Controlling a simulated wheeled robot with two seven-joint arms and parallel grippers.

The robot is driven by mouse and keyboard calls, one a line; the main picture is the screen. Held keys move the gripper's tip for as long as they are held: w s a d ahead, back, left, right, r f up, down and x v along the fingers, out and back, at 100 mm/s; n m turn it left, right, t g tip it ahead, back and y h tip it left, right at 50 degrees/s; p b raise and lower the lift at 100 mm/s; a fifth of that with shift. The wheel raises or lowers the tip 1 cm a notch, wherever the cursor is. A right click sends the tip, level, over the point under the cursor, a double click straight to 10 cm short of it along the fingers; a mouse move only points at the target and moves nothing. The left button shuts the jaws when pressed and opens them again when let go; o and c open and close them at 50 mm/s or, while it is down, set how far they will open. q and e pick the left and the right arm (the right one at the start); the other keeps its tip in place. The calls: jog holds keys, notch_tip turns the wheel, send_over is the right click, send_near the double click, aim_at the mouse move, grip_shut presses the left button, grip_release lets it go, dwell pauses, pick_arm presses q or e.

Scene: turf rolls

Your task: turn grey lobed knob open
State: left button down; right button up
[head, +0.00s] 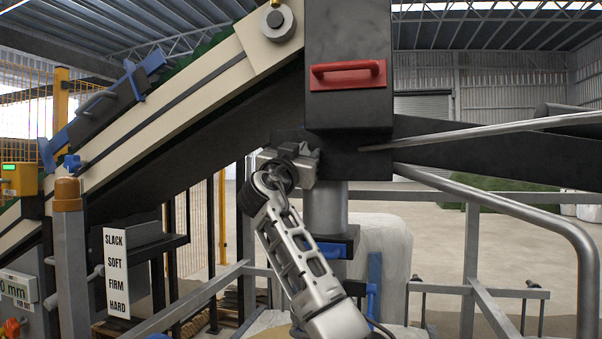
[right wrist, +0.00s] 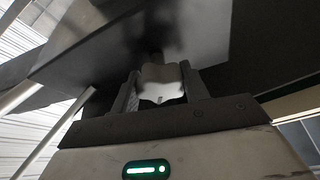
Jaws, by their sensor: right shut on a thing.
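The grey lobed knob (right wrist: 161,83) shows in the right wrist view, under a dark housing, with its lobed rim facing the camera. My right gripper (right wrist: 160,84) is shut on it, one finger on each side. In the head view my right gripper (head: 296,158) is at the lower left of the black box-shaped housing (head: 348,112). There the knob cannot be made out behind the gripper. My left gripper is not in view.
A red handle (head: 345,74) is on the housing's front, above my right gripper. A sloping cream conveyor frame (head: 190,104) runs down to the left. Grey rails (head: 520,207) bound the right.

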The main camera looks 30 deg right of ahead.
jog(key=m+g, duration=0.2)
jog(key=m, duration=0.2)
jog(key=shift+a+h, duration=0.1)
jog(key=shift+h, duration=0.3)
jog(key=m+g+p, duration=0.1)
jog(key=m, duration=0.2)
jog(key=shift+r+m+g, duration=0.1)
jog(key=shift+m+g, duration=0.3)
jog(key=m+g+p, duration=0.2)
jog(key=m, duration=0.2)
jog(key=shift+p, duration=0.35)
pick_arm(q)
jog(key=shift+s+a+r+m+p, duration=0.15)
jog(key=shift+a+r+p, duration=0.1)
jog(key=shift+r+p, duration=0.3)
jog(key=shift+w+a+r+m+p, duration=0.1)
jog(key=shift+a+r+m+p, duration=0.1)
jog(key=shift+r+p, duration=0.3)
pick_arm(e)
jog(key=shift+m+g+y, duration=0.3)
jog(key=shift+m+g, duration=0.2)
jog(key=shift+m, duration=1.3)
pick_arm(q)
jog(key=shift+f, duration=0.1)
pick_arm(e)
jog(key=o, duration=1)
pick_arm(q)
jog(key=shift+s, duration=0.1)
